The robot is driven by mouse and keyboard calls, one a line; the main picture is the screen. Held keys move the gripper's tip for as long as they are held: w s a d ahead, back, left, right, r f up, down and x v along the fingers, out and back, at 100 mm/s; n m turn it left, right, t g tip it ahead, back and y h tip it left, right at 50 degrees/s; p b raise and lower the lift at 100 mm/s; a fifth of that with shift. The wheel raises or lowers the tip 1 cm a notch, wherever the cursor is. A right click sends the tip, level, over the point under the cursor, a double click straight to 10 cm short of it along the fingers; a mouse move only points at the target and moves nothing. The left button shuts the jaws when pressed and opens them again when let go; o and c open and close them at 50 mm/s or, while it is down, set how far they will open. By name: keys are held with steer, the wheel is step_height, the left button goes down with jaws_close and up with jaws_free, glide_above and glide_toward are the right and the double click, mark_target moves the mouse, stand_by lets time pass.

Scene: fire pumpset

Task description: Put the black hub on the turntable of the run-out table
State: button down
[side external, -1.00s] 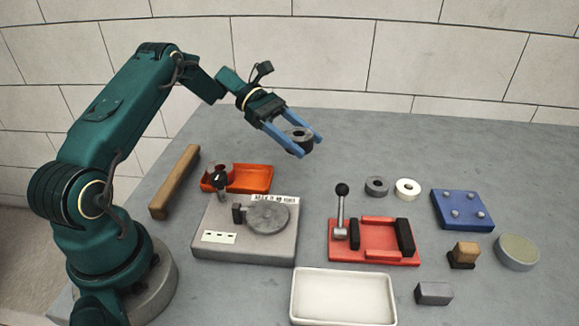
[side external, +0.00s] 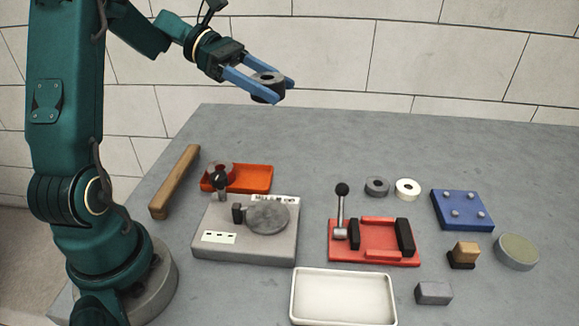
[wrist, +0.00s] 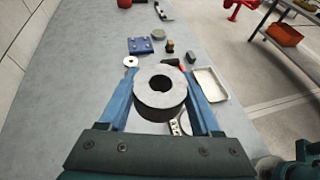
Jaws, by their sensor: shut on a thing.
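My gripper (side external: 268,87) has blue fingers and is shut on the black hub (side external: 266,77), a short dark cylinder with a centre hole. It holds the hub high above the table, up and back from the run-out table. The hub also shows between the fingers in the wrist view (wrist: 160,92), its hole facing the camera. The run-out table (side external: 245,245) is a grey block at the centre left of the bench. Its round grey turntable (side external: 268,218) is bare, with a small dark post and black-knobbed part beside it.
A wooden bar (side external: 176,180) lies left.

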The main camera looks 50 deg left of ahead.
steer(key=s+d+f+n+t+y, duration=0.1)
steer(key=s+d+n+t, duration=0.1)
steer(key=s+d, duration=0.2)
steer(key=w+a, duration=0.1)
steer(key=w+a+r+m+g, duration=0.1)
steer(key=shift+w+a+r+h, duration=0.15)
steer(key=shift+w+a+h, duration=0.15)
steer(key=shift+a+h, duration=0.1)
steer(key=shift+w+a+f+m+g+h, duration=0.15)
steer(key=shift+w+a+f+m+g, duration=0.2)
steer(key=shift+w+a, duration=0.25)
steer(key=shift+w+a+f+m+g+h, duration=0.15)
steer(key=shift+w+a+f+m+g, duration=0.2)
steer(key=shift+w, duration=0.3)
steer(key=w+a+f+m+g+h, duration=0.1)
steer(key=w+f+m+g, duration=0.1)
steer(key=f, duration=0.7)
steer(key=shift+w+a+f, duration=0.25)
steer(key=shift+w, duration=0.55)
